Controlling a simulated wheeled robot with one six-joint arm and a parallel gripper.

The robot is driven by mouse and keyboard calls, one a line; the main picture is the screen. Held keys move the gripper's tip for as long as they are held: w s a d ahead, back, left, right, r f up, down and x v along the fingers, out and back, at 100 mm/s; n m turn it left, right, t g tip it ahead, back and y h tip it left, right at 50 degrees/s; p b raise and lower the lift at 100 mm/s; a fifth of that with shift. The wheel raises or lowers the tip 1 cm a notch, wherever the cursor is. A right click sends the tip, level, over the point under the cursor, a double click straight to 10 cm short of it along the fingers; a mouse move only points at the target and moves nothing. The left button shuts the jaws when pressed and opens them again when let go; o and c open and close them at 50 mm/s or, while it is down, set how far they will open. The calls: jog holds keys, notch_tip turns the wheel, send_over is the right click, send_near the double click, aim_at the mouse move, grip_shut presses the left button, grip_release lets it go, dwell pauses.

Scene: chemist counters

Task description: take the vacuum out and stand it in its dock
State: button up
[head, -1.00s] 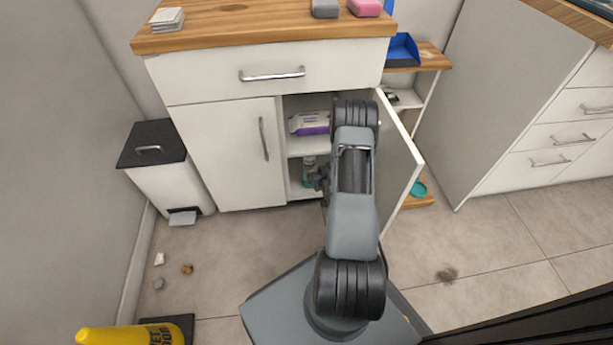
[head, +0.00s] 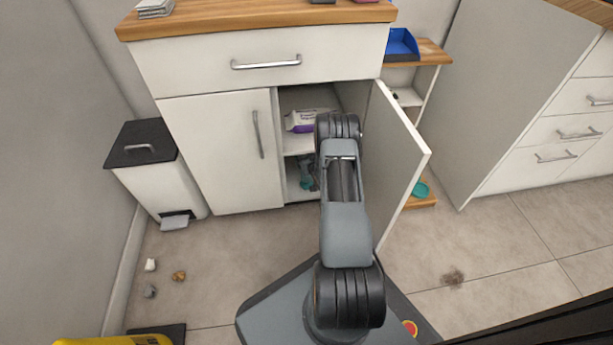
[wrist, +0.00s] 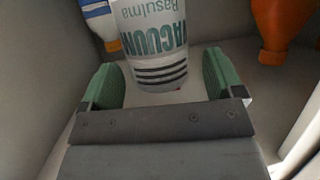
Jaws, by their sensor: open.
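The vacuum (wrist: 155,40), a white cylinder with green "VACUUM" lettering and dark stripes, stands inside the open cupboard. In the wrist view it is between and just beyond the green finger pads of my gripper (wrist: 160,78). The gripper is open, with a gap visible on both sides of the vacuum. In the head view my arm reaches into the lower compartment and hides most of the gripper; a small teal part (head: 305,184) shows beside it. A teal item (head: 420,189) sits on the low wooden shelf right of the cupboard; I cannot tell whether it is the dock.
The cupboard door (head: 400,165) stands open right of my arm. A blue and white bottle (wrist: 98,18) and an orange bottle (wrist: 280,28) flank the vacuum. A purple and white pack (head: 305,120) lies on the shelf above. A pedal bin (head: 160,180) stands left.

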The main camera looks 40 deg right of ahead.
jog(key=shift+x, duration=0.9)
jog(key=shift+c, duration=0.5)
grip_shut()
